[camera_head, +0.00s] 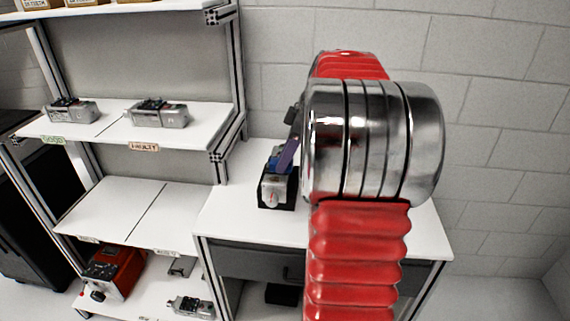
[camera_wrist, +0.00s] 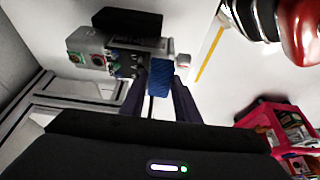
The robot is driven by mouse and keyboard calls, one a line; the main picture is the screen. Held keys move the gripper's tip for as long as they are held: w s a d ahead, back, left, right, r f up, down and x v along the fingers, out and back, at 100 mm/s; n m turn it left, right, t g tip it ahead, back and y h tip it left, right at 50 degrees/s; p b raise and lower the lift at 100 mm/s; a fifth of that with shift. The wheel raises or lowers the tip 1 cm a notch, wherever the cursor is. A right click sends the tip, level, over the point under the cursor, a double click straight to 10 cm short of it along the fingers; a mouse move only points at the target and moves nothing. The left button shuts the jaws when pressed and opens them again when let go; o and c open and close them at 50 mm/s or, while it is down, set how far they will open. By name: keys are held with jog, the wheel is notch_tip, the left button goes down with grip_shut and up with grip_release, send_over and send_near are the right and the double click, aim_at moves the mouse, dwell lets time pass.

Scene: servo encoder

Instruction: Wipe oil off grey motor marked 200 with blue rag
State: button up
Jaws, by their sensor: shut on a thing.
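A grey motor (camera_head: 272,188) sits in a black holder (camera_head: 290,200) on the white desk, left of my arm. In the wrist view the grey motor (camera_wrist: 92,45) is left of and beyond my fingers, with a black block (camera_wrist: 127,21) beside it. Any number on it is not legible. My gripper (camera_wrist: 157,84) is shut on the blue rag (camera_wrist: 161,72), which is close to the motor's end; whether they touch is unclear. In the head view a finger of my gripper (camera_head: 287,155) shows over the motor, and my arm hides the rest. No oil can be made out.
The white desk (camera_head: 230,215) is mostly clear left of the motor. A shelf rack at left holds several grey motors (camera_head: 157,113) on the labelled upper shelf and a red machine (camera_head: 112,270) below. A pink cart (camera_wrist: 262,112) shows at right in the wrist view.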

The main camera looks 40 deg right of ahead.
aim_at(278, 160)
jog(key=shift+r, duration=1.5)
jog(key=shift+r, duration=0.1)
jog(key=shift+r, duration=1.4)
